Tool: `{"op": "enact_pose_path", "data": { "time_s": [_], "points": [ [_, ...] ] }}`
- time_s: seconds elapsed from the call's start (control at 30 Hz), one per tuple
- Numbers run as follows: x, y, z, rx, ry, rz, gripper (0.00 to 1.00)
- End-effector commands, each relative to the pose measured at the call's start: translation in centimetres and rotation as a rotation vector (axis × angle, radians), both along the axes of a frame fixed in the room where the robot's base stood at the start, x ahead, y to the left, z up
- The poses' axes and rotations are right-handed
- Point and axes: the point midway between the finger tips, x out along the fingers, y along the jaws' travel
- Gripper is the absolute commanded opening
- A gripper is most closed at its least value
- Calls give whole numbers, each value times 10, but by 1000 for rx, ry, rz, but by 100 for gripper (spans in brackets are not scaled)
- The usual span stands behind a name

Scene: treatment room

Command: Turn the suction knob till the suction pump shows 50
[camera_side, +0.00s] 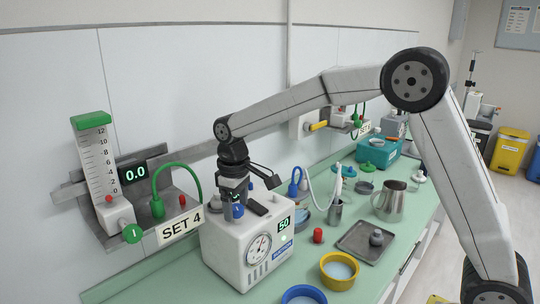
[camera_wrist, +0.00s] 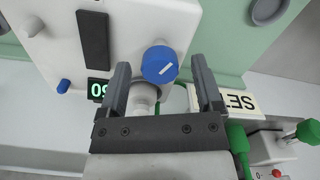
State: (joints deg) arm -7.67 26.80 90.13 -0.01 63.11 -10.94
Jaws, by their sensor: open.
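The suction pump is a white box (camera_side: 232,258) on the green counter, with a round dial gauge (camera_side: 258,248) and a green-lit display (camera_side: 284,223) that reads 50 in the side view. Its suction knob (camera_wrist: 160,64) is blue with a white pointer line; in the side view (camera_side: 238,211) it is partly hidden under my gripper. My gripper (camera_wrist: 159,70) is open above the pump top, with one finger on each side of the knob and visible gaps between. In the wrist view the display (camera_wrist: 98,89) is partly covered by a finger.
A flowmeter (camera_side: 98,165) with a 0.0 readout and a SET 4 sign (camera_side: 180,226) stand left of the pump. A metal jug (camera_side: 389,202), tray (camera_side: 362,242) and yellow bowl (camera_side: 339,271) are to the right. A dark handle (camera_wrist: 93,38) lies on the pump top.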

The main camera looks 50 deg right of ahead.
Motion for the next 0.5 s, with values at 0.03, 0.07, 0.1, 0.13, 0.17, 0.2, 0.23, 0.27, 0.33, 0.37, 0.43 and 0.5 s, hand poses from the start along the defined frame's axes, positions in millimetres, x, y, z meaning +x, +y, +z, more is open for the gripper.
{"op": "enact_pose_path", "data": {
  "time_s": [0.03, 0.07, 0.1, 0.13, 0.17, 0.2, 0.23, 0.27, 0.33, 0.37, 0.43, 0.5],
  "points": [
    [0, 0, 2, 0, -1, 0, 84],
    [0, 0, 3, 0, -1, 0, 84],
    [0, 0, 6, 1, -2, 0, 84],
    [0, 0, 8, 1, -2, 0, 84],
    [1, 0, 10, 0, -3, 0, 84],
    [1, 0, 14, 0, -4, 0, 84],
    [1, 0, 17, 0, -3, 0, 84],
    [1, 0, 21, 0, -4, 0, 84],
    [1, 0, 29, 0, -4, 0, 84],
    [1, 0, 33, 0, -3, 0, 84],
    [1, 0, 43, 1, -5, 0, 84],
    [1, 0, 52, 1, -5, 0, 84]
  ]
}}
